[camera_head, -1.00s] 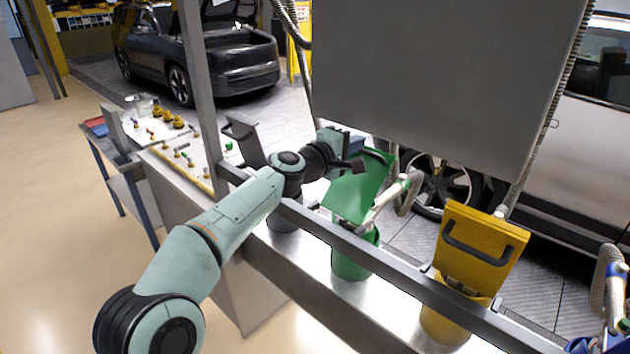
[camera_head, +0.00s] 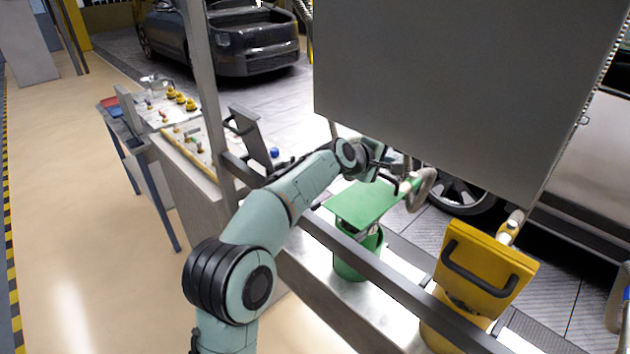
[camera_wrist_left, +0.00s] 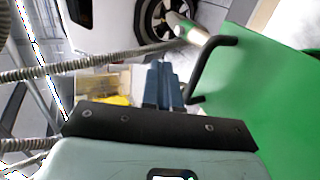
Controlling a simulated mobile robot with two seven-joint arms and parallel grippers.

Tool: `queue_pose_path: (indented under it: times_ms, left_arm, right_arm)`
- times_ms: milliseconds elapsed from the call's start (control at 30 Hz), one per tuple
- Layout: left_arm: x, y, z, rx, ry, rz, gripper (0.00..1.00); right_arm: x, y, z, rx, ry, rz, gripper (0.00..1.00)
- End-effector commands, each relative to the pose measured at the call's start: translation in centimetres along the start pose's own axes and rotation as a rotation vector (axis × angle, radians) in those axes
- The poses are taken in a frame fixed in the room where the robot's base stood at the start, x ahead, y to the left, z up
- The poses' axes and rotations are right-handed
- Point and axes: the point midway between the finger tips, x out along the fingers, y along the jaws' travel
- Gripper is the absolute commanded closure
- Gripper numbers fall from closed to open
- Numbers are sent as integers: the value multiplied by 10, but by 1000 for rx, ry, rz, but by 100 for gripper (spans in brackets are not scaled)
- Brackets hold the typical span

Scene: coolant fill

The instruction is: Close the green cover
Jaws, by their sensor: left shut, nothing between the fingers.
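The green cover (camera_head: 362,203) sits above the green container (camera_head: 352,262), tilted close to level. A gap with a nozzle part shows between them. In the left wrist view the green cover (camera_wrist_left: 270,95) fills the right side, with its dark handle (camera_wrist_left: 212,62) at its edge. My left gripper (camera_wrist_left: 163,82) is shut and empty, its blue fingers just left of the handle; I cannot tell whether they touch it. In the head view my left gripper (camera_head: 388,168) is at the cover's far edge, partly hidden. My right gripper is not in view.
A grey rail (camera_head: 375,268) runs in front of the containers. A yellow cover (camera_head: 484,270) with a dark handle stands to the right. A large grey panel (camera_head: 465,95) hangs above. Corrugated hoses (camera_wrist_left: 85,68) cross the left wrist view. A grey upright cover (camera_head: 255,140) stands left.

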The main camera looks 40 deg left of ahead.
Motion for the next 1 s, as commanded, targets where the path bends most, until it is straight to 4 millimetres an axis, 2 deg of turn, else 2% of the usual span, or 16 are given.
queue_pose_path:
  times_ms: [33, 100, 400, 1000]
  left_arm:
    - [2, 15, 0, 3, 0, -14, 100]
    - [8, 10, 0, 3, -1, -49, 100]
    - [23, -7, 0, 2, 0, -151, 100]
    - [23, -8, -1, 1, 2, -167, 100]
  right_arm:
    - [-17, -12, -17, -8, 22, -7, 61]
    - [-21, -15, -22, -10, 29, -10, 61]
    - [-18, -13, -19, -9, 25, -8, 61]
    - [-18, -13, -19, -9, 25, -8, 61]
